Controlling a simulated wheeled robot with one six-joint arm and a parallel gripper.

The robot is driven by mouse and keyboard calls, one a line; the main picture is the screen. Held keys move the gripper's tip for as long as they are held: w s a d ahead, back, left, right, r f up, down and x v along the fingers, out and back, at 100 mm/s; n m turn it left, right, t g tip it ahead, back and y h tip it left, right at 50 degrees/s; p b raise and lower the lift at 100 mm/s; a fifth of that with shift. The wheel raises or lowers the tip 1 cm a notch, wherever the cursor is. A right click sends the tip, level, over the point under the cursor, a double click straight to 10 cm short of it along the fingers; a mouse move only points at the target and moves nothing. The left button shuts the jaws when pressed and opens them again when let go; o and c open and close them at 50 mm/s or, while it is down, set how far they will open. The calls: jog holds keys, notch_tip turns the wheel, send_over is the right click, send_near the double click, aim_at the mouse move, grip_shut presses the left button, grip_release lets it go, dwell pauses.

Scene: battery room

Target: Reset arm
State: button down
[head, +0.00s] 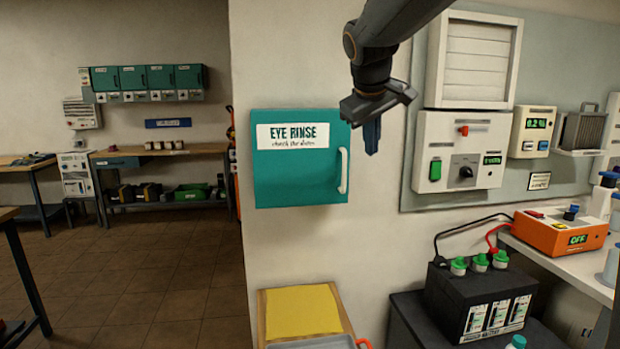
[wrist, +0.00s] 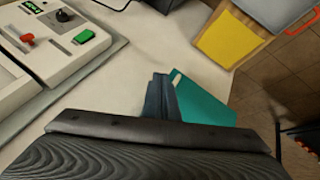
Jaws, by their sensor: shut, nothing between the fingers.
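My gripper (head: 372,137) hangs from the arm at the top middle of the head view, fingers pointing down. It is shut and empty, in front of the wall just right of the teal eye rinse cabinet (head: 275,182). The cabinet is closed and has a white handle on its right side. In the wrist view my gripper's fingers (wrist: 163,98) are together, with the teal cabinet (wrist: 203,106) partly hidden behind them.
A wall panel with a red switch and green button (head: 463,150) is to the right. A black battery (head: 480,300) with green caps stands below, beside an orange charger (head: 560,232) reading OFF. A yellow-topped surface (head: 302,310) is below the cabinet. Open floor lies left.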

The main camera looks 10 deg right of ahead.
jog(key=s+a+f+m+g+y, duration=0.1)
jog(key=s+a+f+m+g, duration=0.1)
jog(key=s+f, duration=1.1)
jog(key=s+a+f+m+g+y, duration=0.2)
jog(key=s+a+f, duration=0.3)
jog(key=s+f, duration=0.8)
notch_tip(320, 180, down, 8)
jog(key=shift+s+a+r+g, duration=0.1)
jog(key=shift+s+a+g, duration=0.1)
jog(key=shift+g, duration=0.5)
